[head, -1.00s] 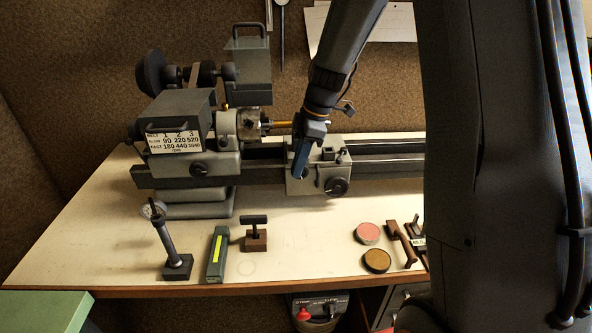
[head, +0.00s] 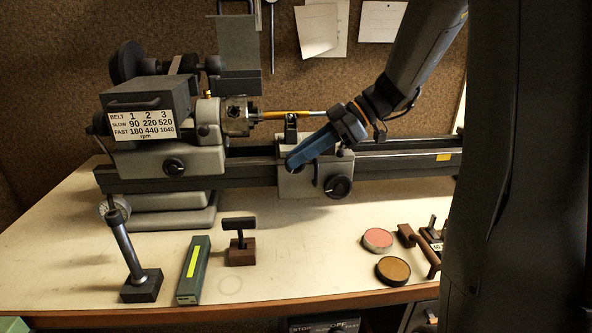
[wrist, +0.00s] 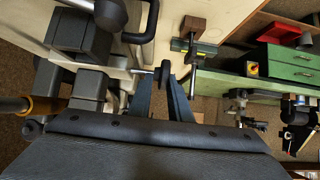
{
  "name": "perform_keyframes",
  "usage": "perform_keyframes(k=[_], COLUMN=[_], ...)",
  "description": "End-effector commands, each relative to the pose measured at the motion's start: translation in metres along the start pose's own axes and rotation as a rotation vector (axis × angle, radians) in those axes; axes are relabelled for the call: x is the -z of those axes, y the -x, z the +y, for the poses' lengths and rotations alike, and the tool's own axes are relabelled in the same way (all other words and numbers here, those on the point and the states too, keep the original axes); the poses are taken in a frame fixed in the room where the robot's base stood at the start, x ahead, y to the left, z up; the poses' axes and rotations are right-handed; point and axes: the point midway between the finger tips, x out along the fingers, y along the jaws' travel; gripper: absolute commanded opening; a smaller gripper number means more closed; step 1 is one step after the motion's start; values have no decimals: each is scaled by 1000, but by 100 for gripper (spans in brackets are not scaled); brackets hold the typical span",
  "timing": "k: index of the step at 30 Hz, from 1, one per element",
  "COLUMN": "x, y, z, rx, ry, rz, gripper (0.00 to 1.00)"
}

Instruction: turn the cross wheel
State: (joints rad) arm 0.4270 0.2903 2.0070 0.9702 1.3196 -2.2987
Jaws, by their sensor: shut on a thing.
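The lathe carriage (head: 312,186) stands on the bed in the middle of the head view. My gripper (head: 294,164) reaches in from the upper right, its blue fingers slanting down to the left across the carriage front. In the wrist view my gripper (wrist: 165,72) is shut on the cross wheel (wrist: 164,76), a small dark wheel seen nearly edge-on between the fingertips. A light shaft runs from it to the left. In the head view the fingers hide most of the wheel, so its turn angle cannot be told.
A larger dark handwheel (head: 338,187) sits close at the lower right on the carriage. A gauge stand (head: 128,255), a green box (head: 194,270), a T-handled block (head: 240,246) and two round tins stand in front.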

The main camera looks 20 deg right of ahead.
Motion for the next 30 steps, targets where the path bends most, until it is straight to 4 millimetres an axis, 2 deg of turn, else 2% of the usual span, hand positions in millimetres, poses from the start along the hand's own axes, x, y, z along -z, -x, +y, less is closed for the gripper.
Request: perform_keyframes(k=[1,15,30], x=[-10,-13,-10], y=[-6,-4,-1], z=[-5,-6,-7], rx=[17,20,21], ry=[-9,-11,-10], rz=[31,296,377], gripper=[0,0,0])
